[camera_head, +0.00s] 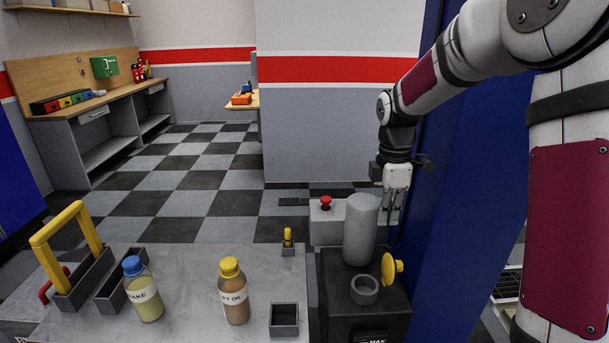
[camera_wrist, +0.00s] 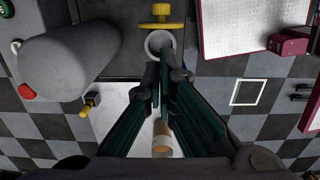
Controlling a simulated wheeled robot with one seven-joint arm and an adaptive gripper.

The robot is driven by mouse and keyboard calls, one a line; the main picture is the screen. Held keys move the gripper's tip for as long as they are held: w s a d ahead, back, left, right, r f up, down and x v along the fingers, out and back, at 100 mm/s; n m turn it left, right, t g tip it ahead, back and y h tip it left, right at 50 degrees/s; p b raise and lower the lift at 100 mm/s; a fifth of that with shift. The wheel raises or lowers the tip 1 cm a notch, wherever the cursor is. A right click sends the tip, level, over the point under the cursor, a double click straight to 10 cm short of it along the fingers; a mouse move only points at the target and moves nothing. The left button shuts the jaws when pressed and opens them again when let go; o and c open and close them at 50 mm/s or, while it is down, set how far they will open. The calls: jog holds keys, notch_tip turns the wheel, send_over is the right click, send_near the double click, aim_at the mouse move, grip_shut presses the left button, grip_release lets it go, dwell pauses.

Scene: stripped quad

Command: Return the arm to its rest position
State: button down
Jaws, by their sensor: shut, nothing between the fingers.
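My arm (camera_head: 425,82) comes in from the upper right in the head view and bends down at the elbow-like joint. My gripper (camera_head: 395,212) points down beside the blue panel, and its fingertips are partly hidden behind the grey cylinder. In the wrist view my gripper (camera_wrist: 163,75) shows two dark green fingers drawn together with nothing between them. Their tips appear near the grey ring-shaped cup (camera_wrist: 160,42), but I cannot tell the height between them.
The grey cylinder (camera_head: 360,232), yellow knob (camera_head: 390,268) and grey cup (camera_head: 364,290) sit on a dark machine below my gripper. A blue panel (camera_head: 440,210) stands close on the right. Two bottles, one blue-capped (camera_head: 142,293), one yellow-capped (camera_head: 233,293), stand on the grey table (camera_head: 190,265).

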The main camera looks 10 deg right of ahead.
jog(key=s+a+r+m+t, duration=0.3)
jog(key=s+a+r+m, duration=0.45)
jog(key=s+r, duration=0.35)
jog(key=s+a+m+t, duration=0.1)
jog(key=s+a+m, duration=0.1)
jog(key=s+m, duration=0.2)
jog(key=s+a+m+t, duration=0.1)
jog(key=s+a+m, duration=0.2)
jog(key=s, duration=0.6)
jog(key=shift+s+a+r+m+t, duration=0.15)
jog(key=shift+s+r+m+t, duration=0.15)
jog(key=shift+m, duration=0.25)
